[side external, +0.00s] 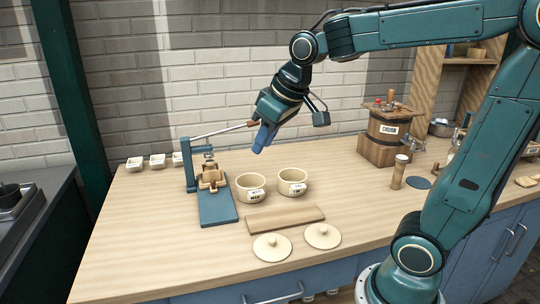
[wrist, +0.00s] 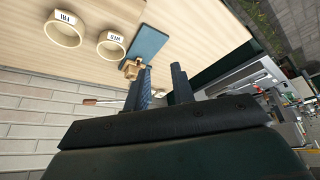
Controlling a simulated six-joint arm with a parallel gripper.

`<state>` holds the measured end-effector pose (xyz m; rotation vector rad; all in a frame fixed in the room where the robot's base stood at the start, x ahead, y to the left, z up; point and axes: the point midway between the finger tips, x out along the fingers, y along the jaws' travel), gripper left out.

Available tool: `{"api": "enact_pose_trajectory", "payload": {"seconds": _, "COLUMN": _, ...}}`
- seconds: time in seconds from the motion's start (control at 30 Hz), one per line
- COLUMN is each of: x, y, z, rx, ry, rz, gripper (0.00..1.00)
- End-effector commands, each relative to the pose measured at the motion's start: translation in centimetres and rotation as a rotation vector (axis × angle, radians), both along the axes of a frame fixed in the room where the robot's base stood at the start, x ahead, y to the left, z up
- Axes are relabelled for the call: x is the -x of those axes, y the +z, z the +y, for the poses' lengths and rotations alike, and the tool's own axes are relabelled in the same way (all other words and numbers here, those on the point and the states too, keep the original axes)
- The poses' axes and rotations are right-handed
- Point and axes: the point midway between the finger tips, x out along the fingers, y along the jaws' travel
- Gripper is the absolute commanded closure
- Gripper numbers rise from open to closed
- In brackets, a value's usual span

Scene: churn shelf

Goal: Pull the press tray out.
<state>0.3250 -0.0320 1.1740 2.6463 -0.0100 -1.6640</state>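The press (side external: 188,165) is a blue frame on a flat blue base (side external: 217,208), with a long metal lever (side external: 222,131) raised to the right. The press tray (side external: 211,180) is a small wooden piece under the press screw, at the back of the base. It also shows in the wrist view (wrist: 132,69), partly hidden by a finger. My gripper (side external: 262,140) is in the air right of the press, above and behind the pots. In the wrist view my gripper (wrist: 162,82) has its fingers apart with nothing visible between them. The lever's brown handle (wrist: 90,102) lies outside the fingers.
Two cream pots (side external: 250,188) (side external: 292,182) stand right of the press. A wooden board (side external: 285,219) and two round lids (side external: 272,247) (side external: 322,236) lie in front. A churn (side external: 385,132) stands at the right. The counter's front left is clear.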

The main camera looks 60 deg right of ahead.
Motion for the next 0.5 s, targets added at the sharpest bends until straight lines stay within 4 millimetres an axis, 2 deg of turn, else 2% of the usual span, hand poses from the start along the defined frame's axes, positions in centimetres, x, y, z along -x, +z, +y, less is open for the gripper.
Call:
{"api": "enact_pose_trajectory", "payload": {"seconds": 0.03, "x": -1.4, "y": -0.2, "z": -0.5, "rx": 0.0, "ry": -0.002, "rz": 0.007, "gripper": 0.75}}
{"api": "enact_pose_trajectory", "payload": {"seconds": 0.27, "x": -6.9, "y": -1.5, "z": -2.9, "rx": -0.001, "ry": -0.002, "rz": 0.022, "gripper": 0.75}}
{"api": "enact_pose_trajectory", "payload": {"seconds": 0.5, "x": -12.5, "y": -3.9, "z": -5.8, "rx": -0.004, "ry": -0.003, "rz": 0.036, "gripper": 0.75}}
